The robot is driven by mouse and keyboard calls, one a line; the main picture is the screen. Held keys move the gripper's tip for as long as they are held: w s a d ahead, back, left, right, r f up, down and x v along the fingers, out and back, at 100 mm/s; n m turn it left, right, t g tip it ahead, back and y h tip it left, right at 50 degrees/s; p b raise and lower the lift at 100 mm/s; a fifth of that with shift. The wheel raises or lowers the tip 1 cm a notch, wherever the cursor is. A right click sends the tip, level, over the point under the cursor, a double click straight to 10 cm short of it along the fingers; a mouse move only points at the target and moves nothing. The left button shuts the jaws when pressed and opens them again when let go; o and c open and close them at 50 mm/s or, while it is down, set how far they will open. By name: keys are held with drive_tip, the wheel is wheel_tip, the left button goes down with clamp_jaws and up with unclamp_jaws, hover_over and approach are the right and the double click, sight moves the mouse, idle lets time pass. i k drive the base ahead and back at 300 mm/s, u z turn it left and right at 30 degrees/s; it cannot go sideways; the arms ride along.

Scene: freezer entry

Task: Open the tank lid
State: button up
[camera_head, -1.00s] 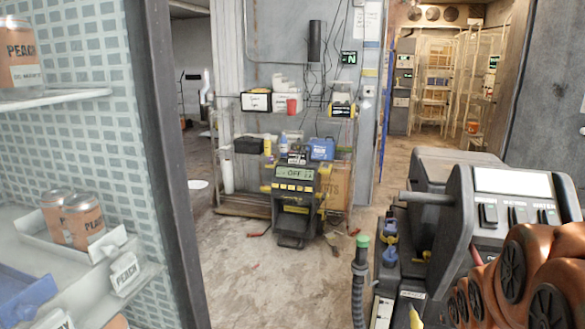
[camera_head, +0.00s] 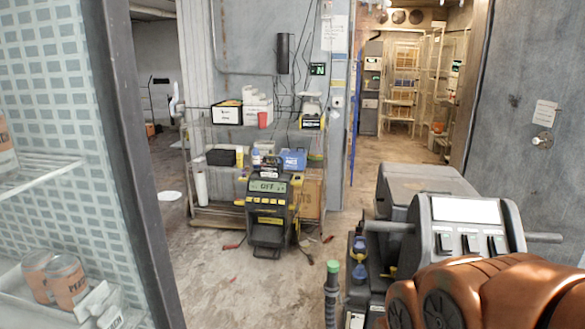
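A grey machine (camera_head: 510,212) with a white blank panel, a row of switches and a bar handle stands close at the right. A grey rounded cover (camera_head: 425,182) lies behind its panel; it looks closed, but I cannot tell whether it is the tank lid. Orange-brown rounded links with dark round caps, probably my arm, cover the machine's lower front. My gripper is not in view.
A black and yellow device (camera_head: 268,215) with a lit display stands on the floor before a shelf (camera_head: 225,130) of boxes. A green-capped hose (camera_head: 333,268) rises near the front. Peach cans (camera_head: 66,282) sit at left.

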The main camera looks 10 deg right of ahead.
sight(402, 190)
drive_tip(key=u, duration=0.4)
drive_tip(key=k, duration=0.95)
drive_tip(key=z, duration=0.5)
drive_tip(key=i, duration=1.35)
drive_tip(key=u, duration=0.6)
